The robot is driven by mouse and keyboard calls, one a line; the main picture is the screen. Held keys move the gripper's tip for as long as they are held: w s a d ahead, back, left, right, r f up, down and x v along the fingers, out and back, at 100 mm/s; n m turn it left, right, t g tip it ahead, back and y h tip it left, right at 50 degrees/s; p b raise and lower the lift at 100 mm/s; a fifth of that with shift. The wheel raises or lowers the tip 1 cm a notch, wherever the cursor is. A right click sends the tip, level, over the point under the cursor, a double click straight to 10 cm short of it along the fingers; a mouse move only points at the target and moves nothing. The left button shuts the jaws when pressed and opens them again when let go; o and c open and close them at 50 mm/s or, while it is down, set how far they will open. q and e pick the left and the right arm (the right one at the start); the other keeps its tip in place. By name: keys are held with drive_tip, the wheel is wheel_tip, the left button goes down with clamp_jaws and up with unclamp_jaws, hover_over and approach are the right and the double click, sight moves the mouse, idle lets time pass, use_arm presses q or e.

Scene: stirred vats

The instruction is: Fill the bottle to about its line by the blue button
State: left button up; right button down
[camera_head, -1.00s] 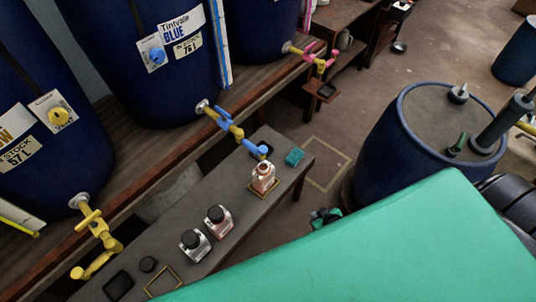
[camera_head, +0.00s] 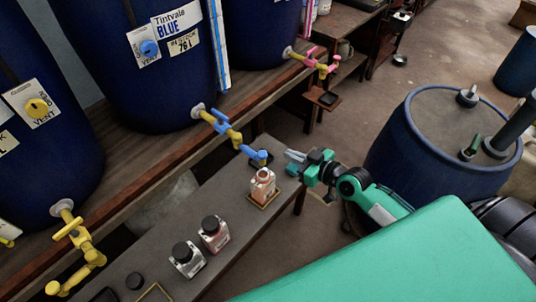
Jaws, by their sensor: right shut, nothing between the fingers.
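A round blue button (camera_head: 149,47) sits on the white label of the Tintvale Blue vat (camera_head: 150,95). My right gripper (camera_head: 290,155) is shut and empty, just right of the spout and above the bench's far end, apart from the bottle. My left gripper is not in view.
Two black-capped bottles (camera_head: 214,233) (camera_head: 187,259) stand further left on the bench. Yellow taps (camera_head: 75,240) and pink taps (camera_head: 318,63) stick out from neighbouring vats. A blue drum (camera_head: 425,135) stands at right. A green surface (camera_head: 420,260) fills the lower right.

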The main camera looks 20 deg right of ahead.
sight(262, 154)
drive_tip(key=shift+w, duration=0.1)
